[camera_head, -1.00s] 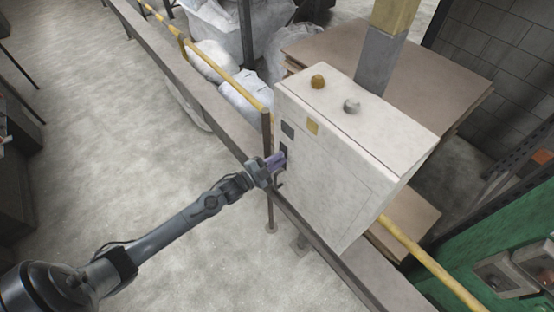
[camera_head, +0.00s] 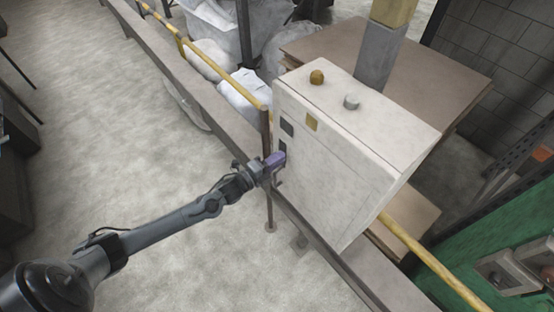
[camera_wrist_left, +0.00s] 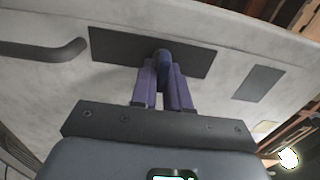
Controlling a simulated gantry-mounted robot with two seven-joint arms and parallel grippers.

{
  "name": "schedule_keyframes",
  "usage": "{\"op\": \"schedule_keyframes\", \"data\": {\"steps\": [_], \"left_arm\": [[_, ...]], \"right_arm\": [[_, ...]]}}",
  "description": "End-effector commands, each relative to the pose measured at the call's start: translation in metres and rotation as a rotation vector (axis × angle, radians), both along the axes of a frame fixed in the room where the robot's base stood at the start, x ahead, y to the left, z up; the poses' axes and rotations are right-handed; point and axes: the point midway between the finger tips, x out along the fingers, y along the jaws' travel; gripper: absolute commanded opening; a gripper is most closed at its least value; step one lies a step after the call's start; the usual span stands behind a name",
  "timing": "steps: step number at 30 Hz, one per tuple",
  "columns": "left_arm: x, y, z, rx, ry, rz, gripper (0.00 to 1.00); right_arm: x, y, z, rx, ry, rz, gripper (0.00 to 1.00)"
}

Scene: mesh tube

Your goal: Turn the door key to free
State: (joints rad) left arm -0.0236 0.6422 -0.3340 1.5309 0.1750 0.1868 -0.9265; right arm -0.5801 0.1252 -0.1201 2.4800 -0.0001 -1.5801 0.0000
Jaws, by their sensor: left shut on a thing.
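The door key (camera_wrist_left: 164,57) is a small dark blue piece at a dark plate (camera_wrist_left: 195,52) on the front of a white cabinet (camera_head: 325,180). My left gripper (camera_head: 276,160) reaches the cabinet's left side in the head view. In the left wrist view its purple fingers (camera_wrist_left: 163,85) are shut on the key, one on each side. The key's far end and its slot are hidden by the fingers. A dark curved handle (camera_wrist_left: 50,50) sits on the cabinet left of the plate. My right gripper is not in view.
A dark square (camera_head: 287,128) and a yellow label (camera_head: 312,123) are on the cabinet front. Two knobs, one yellow (camera_head: 317,77) and one grey (camera_head: 352,102), stand on top. A yellow rail (camera_head: 225,72) runs alongside.

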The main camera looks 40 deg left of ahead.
Motion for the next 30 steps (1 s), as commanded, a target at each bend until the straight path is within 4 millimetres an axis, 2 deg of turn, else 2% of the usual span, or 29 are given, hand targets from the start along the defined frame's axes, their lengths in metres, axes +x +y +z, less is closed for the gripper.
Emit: {"op": "schedule_keyframes", "data": {"steps": [16,17,20,21,30], "left_arm": [[0.0001,0.0001,-0.0001,0.025,-0.006,0.0,0.0],[0.0001,0.0001,-0.0001,0.025,-0.006,0.0,0.18],[0.0001,0.0001,-0.0001,0.024,-0.005,0.0,0.34],[0.0,0.0001,-0.0001,0.024,-0.005,0.0,0.36],[-0.0012,0.0004,-0.0005,0.024,-0.005,0.0,0.36]], "right_arm": [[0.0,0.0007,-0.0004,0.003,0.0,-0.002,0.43],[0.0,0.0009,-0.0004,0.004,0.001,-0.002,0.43],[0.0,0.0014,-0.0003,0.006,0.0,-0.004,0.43],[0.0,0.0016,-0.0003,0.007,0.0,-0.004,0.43],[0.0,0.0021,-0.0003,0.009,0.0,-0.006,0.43]]}}
